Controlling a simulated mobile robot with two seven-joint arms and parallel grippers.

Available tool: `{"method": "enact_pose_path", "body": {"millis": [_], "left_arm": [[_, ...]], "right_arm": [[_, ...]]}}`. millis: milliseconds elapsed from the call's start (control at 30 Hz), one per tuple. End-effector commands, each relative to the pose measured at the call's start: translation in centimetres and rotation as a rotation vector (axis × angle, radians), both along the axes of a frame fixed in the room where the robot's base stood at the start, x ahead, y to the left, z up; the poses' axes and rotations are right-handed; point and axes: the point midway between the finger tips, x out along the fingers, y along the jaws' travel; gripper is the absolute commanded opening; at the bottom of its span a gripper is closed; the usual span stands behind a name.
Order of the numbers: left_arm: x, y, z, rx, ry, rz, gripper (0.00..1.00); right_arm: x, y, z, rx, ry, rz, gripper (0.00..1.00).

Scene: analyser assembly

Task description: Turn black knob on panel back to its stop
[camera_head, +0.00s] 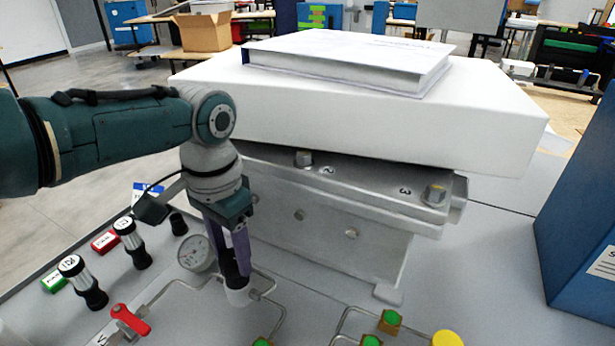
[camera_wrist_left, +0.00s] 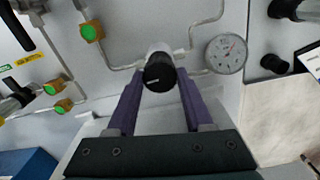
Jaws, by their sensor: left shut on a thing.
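The black knob (camera_wrist_left: 159,76) sits on a white valve body between the two purple fingers of my left gripper (camera_wrist_left: 159,84) in the left wrist view. A short white mark shows on the knob's face. The fingers are shut on the knob from both sides. In the head view my left gripper (camera_head: 237,268) points down at the panel (camera_head: 330,300), and its fingers hide most of the knob. The white valve body (camera_head: 238,296) shows just below the fingertips. My right gripper is not in view.
A round gauge (camera_head: 196,254) and thin pipes are close beside the valve. A red-handled valve (camera_head: 131,320) and black-and-silver cylinders (camera_head: 131,243) stand to the left. A metal bracket under a white box (camera_head: 360,110) stands right behind my gripper. A blue box (camera_head: 580,200) stands at the right.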

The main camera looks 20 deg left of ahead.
Motion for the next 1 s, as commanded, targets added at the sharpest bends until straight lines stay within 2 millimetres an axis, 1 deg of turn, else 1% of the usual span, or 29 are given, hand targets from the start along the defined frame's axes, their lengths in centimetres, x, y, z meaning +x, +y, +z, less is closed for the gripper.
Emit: {"method": "enact_pose_path", "body": {"millis": [33, 300, 1000], "left_arm": [[0.0, -0.2, 0.3, -0.004, 0.002, 0.043, 0.0], [0.0, -0.1, 0.2, -0.003, 0.002, 0.3, 0.0], [0.0, -0.1, 0.1, -0.002, 0.001, 0.962, 0.0]], "right_arm": [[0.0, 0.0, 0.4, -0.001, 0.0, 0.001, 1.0], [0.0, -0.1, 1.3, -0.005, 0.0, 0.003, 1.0], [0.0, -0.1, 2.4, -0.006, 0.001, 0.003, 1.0]]}}
